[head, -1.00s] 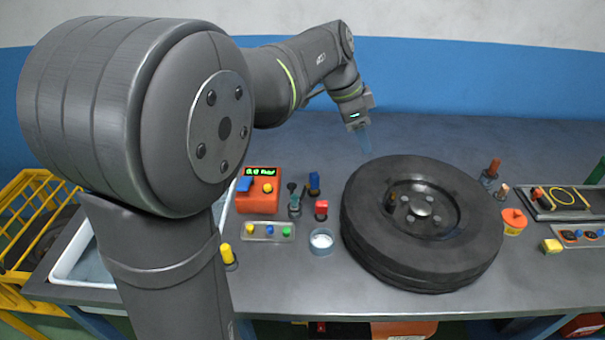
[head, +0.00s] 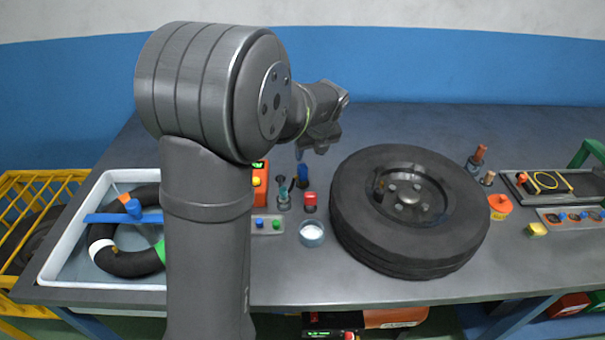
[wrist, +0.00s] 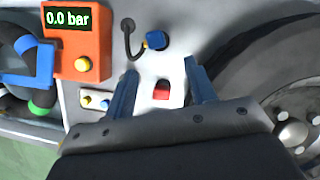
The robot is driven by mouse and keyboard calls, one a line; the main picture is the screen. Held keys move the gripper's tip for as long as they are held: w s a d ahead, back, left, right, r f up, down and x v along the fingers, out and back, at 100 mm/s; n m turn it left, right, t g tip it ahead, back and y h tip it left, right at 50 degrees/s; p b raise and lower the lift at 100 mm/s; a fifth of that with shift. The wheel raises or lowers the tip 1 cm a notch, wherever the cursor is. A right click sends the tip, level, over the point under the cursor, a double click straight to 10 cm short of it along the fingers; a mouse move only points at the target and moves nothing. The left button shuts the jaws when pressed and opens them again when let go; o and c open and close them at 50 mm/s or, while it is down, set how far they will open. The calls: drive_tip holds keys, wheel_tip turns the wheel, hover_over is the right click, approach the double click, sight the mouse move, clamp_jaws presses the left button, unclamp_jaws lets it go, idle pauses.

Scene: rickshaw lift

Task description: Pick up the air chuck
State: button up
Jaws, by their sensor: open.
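A blue-topped piece (head: 303,176) stands on the bench left of the big black wheel. In the wrist view it is a blue head (wrist: 155,40) with a dark curved hose beside it, and looks like the air chuck. My gripper (wrist: 160,68) is open and empty, its two blue fingers pointing toward this piece, which lies beyond the tips. A red-capped piece (wrist: 161,90) shows between the fingers. In the head view my gripper (head: 300,151) is above and behind the blue-topped piece, its fingers barely visible.
The wheel (head: 410,260) fills the bench to the right. An orange gauge box (wrist: 80,50) reads 0.0 bar, left. A clear cup (head: 312,233) and a red-capped piece (head: 310,201) stand in front. A white tub (head: 65,270) holds a black ring. The bench behind is clear.

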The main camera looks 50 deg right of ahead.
sight(302, 174)
drive_tip(key=x, duration=0.8)
drive_tip(key=shift+f, duration=0.3)
drive_tip(key=shift+w+a+x, duration=0.1)
drive_tip(key=shift+w+x, duration=0.05)
drive_tip(key=shift+x, duration=1.2)
drive_tip(key=shift+w+a+x, duration=0.15)
drive_tip(key=shift+x, duration=1.15)
drive_tip(key=shift+r, duration=0.1)
drive_tip(key=c, duration=1.1)
